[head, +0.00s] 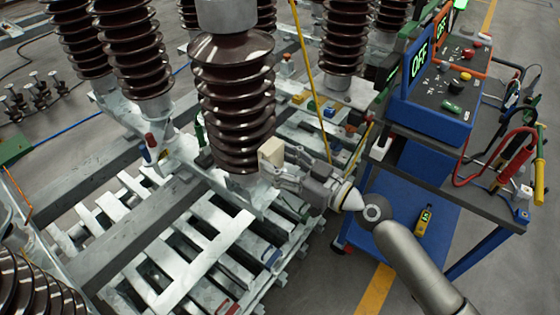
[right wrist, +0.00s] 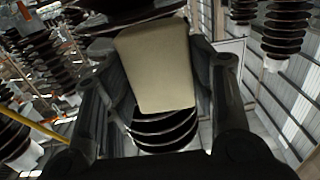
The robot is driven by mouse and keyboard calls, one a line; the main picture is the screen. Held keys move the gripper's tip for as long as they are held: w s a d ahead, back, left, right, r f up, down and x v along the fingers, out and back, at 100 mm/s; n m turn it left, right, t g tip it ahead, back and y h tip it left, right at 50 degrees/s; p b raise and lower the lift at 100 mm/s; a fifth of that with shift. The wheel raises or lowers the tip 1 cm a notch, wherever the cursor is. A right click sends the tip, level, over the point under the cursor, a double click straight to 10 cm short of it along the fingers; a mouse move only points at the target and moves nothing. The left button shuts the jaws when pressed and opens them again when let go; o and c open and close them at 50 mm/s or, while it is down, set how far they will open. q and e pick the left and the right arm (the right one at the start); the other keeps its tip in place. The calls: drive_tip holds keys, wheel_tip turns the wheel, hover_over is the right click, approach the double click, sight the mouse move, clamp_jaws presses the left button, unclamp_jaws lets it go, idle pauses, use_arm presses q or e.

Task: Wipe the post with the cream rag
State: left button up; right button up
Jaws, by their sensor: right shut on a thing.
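The post is a brown ribbed insulator column (head: 235,100) in the middle of the head view, standing upright on a pale metal frame. The cream rag (head: 271,152) is a small folded block at the lower right side of the post. My right gripper (head: 277,165) is shut on the rag and holds it close against the lower ribs; I cannot tell if it touches. In the right wrist view the cream rag (right wrist: 156,65) fills the space between the fingers, with the post's ribs (right wrist: 165,130) behind it. My left gripper is not in view.
Other brown insulators (head: 130,45) stand behind and to the left. A blue cart (head: 420,175) with a control box (head: 440,80) and cables stands right of my right arm. A yellow rod (head: 306,75) rises behind the gripper. Slatted pale pallets (head: 180,255) lie below.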

sight(283, 155)
drive_tip(key=shift+x, duration=1.05)
drive_tip(key=shift+w+d+f+b, duration=0.15)
drive_tip(key=shift+w+d+b, duration=0.4)
drive_tip(key=shift+b, duration=0.55)
drive_tip(key=shift+w+d+f+b, duration=0.1)
drive_tip(key=shift+w+d+b, duration=0.3)
drive_tip(key=shift+w+b, duration=0.35)
drive_tip(key=shift+w+d+b, duration=0.3)
drive_tip(key=shift+w+b, duration=0.05)
drive_tip(key=shift+b, duration=0.05)
drive_tip(key=shift+r, duration=0.25)
drive_tip(key=shift+s+a+r, duration=0.1)
drive_tip(key=shift+s+a, duration=0.05)
drive_tip(key=shift+s, duration=0.05)
drive_tip(key=shift+s+a+p, duration=0.4)
drive_tip(key=shift+s+a, duration=0.05)
drive_tip(key=shift+s, duration=0.1)
drive_tip(key=shift+s+a+p, duration=0.45)
drive_tip(key=shift+s+a, duration=0.25)
drive_tip(key=shift+s, duration=0.25)
